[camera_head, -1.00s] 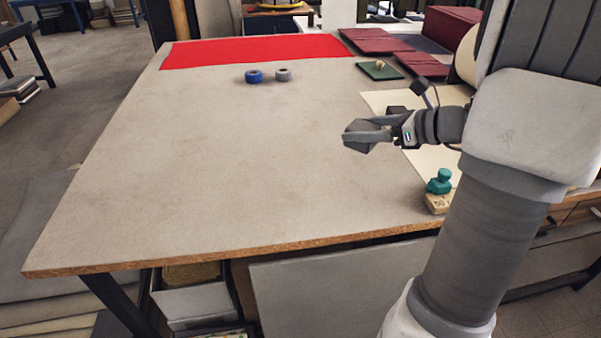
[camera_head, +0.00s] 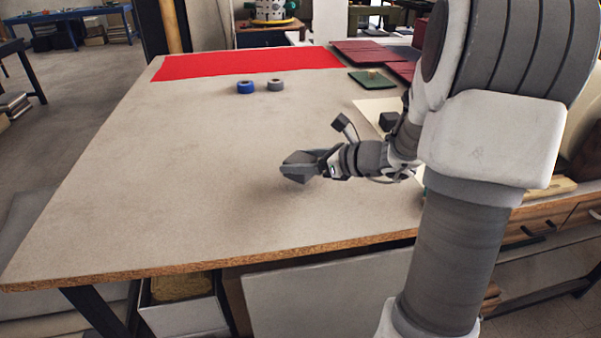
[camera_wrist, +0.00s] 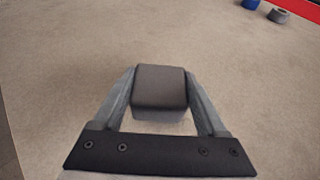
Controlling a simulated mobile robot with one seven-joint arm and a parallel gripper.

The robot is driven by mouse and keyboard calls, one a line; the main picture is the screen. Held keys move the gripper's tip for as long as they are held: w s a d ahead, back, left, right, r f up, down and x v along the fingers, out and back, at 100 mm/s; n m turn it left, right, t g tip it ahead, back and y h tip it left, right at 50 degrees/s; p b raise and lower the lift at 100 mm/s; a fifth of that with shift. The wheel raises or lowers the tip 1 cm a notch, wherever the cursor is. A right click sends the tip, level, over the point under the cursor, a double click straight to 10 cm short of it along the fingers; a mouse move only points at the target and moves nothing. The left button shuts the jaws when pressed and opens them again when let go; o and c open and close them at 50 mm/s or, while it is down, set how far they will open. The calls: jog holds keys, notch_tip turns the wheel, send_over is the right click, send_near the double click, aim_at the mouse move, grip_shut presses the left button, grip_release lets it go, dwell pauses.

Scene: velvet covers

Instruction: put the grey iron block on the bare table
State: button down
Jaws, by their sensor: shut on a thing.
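My gripper (camera_head: 299,166) is shut on a grey iron block (camera_wrist: 160,88), which sits between the two fingers in the wrist view. In the head view the gripper is over the bare grey-beige tabletop (camera_head: 190,180), right of its middle, and a faint shadow lies below it. The block is low over the table; I cannot tell whether it touches. Bare table surface surrounds it in the wrist view.
A blue ring (camera_head: 245,87) and a grey ring (camera_head: 275,84) lie farther back, before a red cloth (camera_head: 240,65). A dark block (camera_head: 389,121) sits on a cream sheet (camera_head: 372,106) at right. A green pad (camera_head: 373,81) lies behind it. The left tabletop is clear.

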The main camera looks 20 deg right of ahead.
jog(key=shift+f+b, duration=0.3)
jog(key=shift+f, duration=0.9)
jog(key=shift+f, duration=0.1)
jog(key=shift+f, duration=0.1)
grip_release()
jog(key=shift+s+d+r, duration=0.1)
jog(key=shift+r, duration=0.15)
jog(key=p+v, duration=0.2)
jog(key=v, duration=0.9)
jog(key=shift+s+d+p, duration=0.25)
jog(key=shift+s+p, duration=0.05)
